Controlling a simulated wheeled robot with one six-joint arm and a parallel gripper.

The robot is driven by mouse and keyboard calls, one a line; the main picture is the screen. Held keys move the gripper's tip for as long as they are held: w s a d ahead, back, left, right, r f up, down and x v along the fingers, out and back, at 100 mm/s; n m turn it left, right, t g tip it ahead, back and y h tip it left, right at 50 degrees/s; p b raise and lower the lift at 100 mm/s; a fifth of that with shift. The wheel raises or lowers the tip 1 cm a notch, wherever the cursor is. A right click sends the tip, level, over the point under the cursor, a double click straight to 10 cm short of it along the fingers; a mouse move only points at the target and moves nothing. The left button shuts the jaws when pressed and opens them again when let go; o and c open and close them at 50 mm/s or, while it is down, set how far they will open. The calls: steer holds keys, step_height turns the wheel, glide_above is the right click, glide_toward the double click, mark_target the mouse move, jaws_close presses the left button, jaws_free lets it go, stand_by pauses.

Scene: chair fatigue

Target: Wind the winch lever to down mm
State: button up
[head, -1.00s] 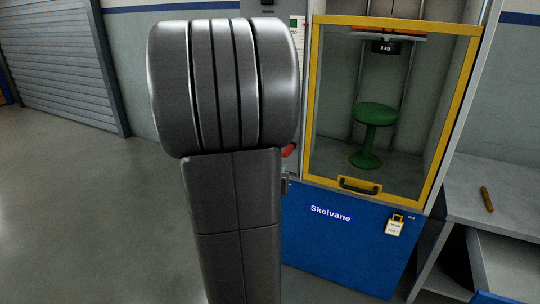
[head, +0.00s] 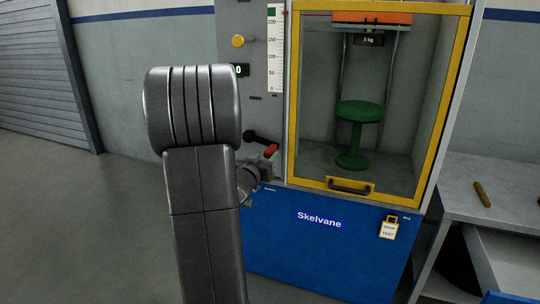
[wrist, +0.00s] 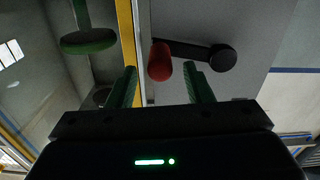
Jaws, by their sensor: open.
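The winch lever shows in the head view as a black hub (head: 250,136) on the grey panel, with an arm slanting down right to a red grip (head: 270,151). My gripper (head: 252,178) is just below the red grip, partly hidden behind my arm. In the wrist view the green fingers of my gripper (wrist: 161,86) are open and empty. The red grip (wrist: 160,62) lies ahead of the gap between them, and the black hub (wrist: 223,57) is to its right. I cannot tell whether the grip touches a finger.
A white scale (head: 275,60) and a green display (head: 241,70) sit above the lever. A yellow knob (head: 238,41) is at upper left. Right of the lever is the yellow-framed guard (head: 293,110), enclosing a green stool (head: 358,112) beneath a weight (head: 369,40).

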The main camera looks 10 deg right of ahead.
mark_target(270, 150)
steer(key=x, duration=0.5)
steer(key=shift+b, duration=0.4)
jaws_close()
